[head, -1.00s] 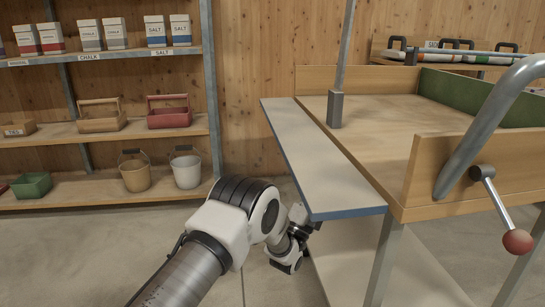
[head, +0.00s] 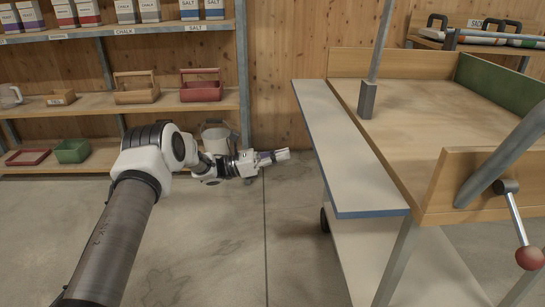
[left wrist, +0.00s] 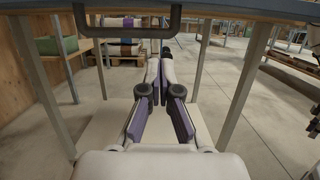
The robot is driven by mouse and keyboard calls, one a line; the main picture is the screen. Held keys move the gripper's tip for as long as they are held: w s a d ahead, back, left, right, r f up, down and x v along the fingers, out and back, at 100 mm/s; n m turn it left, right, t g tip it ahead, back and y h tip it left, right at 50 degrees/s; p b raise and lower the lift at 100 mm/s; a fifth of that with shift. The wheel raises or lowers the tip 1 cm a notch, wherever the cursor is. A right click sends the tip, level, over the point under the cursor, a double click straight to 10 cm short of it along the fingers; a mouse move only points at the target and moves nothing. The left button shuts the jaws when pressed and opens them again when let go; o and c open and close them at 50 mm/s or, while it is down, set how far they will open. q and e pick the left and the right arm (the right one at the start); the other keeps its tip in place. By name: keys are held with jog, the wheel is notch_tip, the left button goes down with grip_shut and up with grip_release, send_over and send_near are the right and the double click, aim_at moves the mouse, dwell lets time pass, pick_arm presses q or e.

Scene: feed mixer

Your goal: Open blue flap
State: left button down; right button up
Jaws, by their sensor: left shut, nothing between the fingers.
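The flap (head: 345,150) is a long pale board with a blue edge, along the left side of the wooden-walled table. It stands out roughly level beside the table bed. My left gripper (head: 283,155) is left of the flap, apart from it in the head view, with its fingers shut and empty, pointing right towards it. In the left wrist view the shut fingers (left wrist: 160,75) point ahead below a blue-edged board (left wrist: 230,8), which I take for the flap. A dark bar handle (left wrist: 128,31) hangs at that board's edge. My right gripper is not in view.
A lower pale shelf (head: 395,260) lies under the table between grey legs. A red-knobbed lever (head: 528,257) is at the right. Shelving with trays and a bucket (head: 216,138) stands at the back left. The concrete floor left of the table is clear.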

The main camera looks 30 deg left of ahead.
aim_at(307, 127)
pick_arm(q)
jog(key=w+d+r+b, duration=0.1)
jog(key=w+d+r, duration=0.1)
jog(key=d+r, duration=0.2)
jog(key=shift+w+r+b, duration=0.3)
jog(key=shift+r+b, duration=0.1)
jog(key=shift+r, duration=0.2)
jog(key=shift+s+a+r, duration=0.1)
jog(key=shift+a+r, duration=0.05)
jog(key=shift+r, duration=1.25)
jog(key=shift+f, duration=0.1)
